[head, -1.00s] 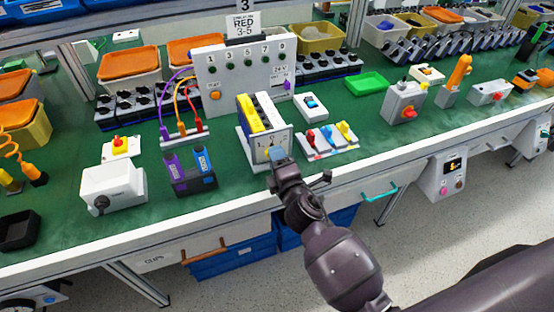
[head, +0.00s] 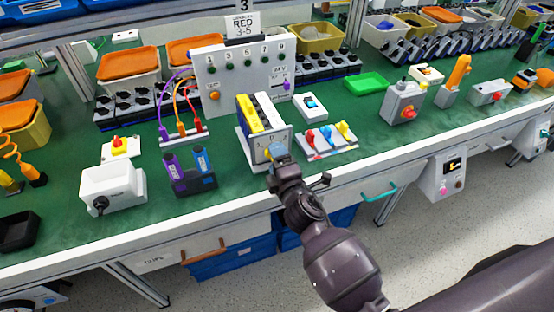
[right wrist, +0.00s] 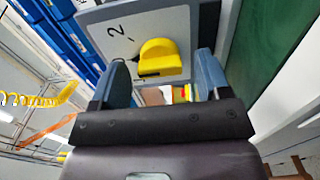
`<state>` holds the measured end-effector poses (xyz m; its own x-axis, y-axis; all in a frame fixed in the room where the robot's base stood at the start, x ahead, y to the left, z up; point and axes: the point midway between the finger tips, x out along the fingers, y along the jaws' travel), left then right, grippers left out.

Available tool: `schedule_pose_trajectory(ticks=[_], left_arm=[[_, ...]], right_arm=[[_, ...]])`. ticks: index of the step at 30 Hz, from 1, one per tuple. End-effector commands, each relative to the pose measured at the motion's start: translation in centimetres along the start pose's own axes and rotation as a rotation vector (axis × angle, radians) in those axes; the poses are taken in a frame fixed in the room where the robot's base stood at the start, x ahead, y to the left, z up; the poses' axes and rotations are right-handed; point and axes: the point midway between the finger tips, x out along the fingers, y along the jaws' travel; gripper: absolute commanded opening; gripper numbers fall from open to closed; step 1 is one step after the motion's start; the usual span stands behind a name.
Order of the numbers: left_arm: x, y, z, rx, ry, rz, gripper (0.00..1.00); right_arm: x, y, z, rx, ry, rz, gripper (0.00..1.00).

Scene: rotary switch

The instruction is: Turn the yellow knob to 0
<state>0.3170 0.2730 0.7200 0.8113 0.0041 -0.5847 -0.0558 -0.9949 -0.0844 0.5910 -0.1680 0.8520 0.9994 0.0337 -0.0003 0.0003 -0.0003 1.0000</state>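The yellow knob (right wrist: 160,58) is a rounded handle on a pale front panel (right wrist: 120,35), with a printed "2" to its left in the right wrist view. The knob lies between the fingertips, with a visible gap on each side. In the head view, my right gripper (head: 278,152) covers most of the knob. My left gripper is not in view.
A purple and blue holder (head: 190,175) stands left of the box. A white tray with red, blue and yellow levers (head: 327,142) and a blue rocker switch (head: 311,106) stand to the right. The bench's front edge (head: 225,205) runs below my right gripper.

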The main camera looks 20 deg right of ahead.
Motion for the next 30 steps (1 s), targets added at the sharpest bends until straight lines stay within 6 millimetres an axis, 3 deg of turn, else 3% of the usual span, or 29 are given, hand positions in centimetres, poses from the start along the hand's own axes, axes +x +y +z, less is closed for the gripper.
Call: schedule_pose_trajectory(ticks=[10, 24, 30], left_arm=[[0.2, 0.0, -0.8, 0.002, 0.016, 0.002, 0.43], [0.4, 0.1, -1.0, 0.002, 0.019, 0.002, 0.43], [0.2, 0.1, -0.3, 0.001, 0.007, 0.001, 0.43]], right_arm=[[-1.1, 0.0, 0.0, 0.0, 0.0, 0.0, 0.7], [-8.3, -0.1, 0.0, 0.001, -0.001, -0.002, 0.7], [-10.2, -0.1, 0.0, 0.001, 0.0, -0.001, 0.7]])
